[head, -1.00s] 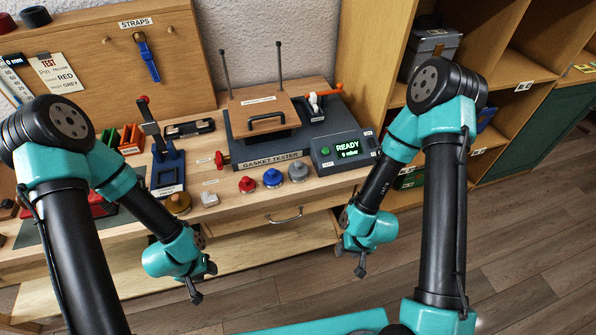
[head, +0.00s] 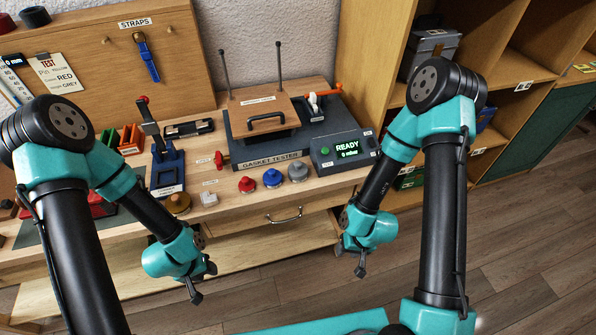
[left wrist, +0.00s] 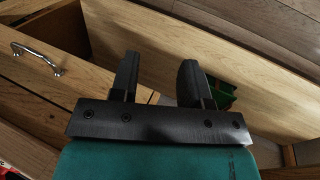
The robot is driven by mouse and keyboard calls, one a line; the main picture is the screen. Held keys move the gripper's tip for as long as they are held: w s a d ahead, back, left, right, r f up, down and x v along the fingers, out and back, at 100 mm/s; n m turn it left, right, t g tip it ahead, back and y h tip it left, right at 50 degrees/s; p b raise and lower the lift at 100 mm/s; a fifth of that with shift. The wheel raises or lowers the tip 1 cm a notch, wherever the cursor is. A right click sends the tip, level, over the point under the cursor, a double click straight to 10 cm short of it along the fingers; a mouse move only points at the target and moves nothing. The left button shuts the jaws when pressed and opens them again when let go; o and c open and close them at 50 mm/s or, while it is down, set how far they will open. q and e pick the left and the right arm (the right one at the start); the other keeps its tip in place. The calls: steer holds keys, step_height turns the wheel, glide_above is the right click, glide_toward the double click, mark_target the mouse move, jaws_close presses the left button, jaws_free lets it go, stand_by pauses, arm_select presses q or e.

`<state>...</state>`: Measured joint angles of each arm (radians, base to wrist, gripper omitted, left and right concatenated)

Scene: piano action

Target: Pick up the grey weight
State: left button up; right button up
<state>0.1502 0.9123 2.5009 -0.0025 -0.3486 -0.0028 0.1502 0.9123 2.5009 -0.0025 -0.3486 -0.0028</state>
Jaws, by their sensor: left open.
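The grey weight (head: 297,171), a small round piece with a knob on top, stands upright on the bench near its front edge, right of a blue weight (head: 273,178) and a red weight (head: 247,185). My left gripper (head: 202,283) hangs in front of the bench, below and left of the weights. In the left wrist view its two fingers (left wrist: 155,80) are apart with nothing between them. My right gripper (head: 355,262) hangs over the floor, right of the bench and apart from the weights; its finger gap is too small to make out.
The gasket tester (head: 268,160) stands behind the weights, with a display box (head: 345,148) reading READY. A drawer handle (head: 285,216) projects from the bench front.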

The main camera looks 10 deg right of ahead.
arm_select(q)
steer(key=o, duration=1.1)
steer(key=shift+c, duration=0.2)
steer(key=shift+w, duration=0.1)
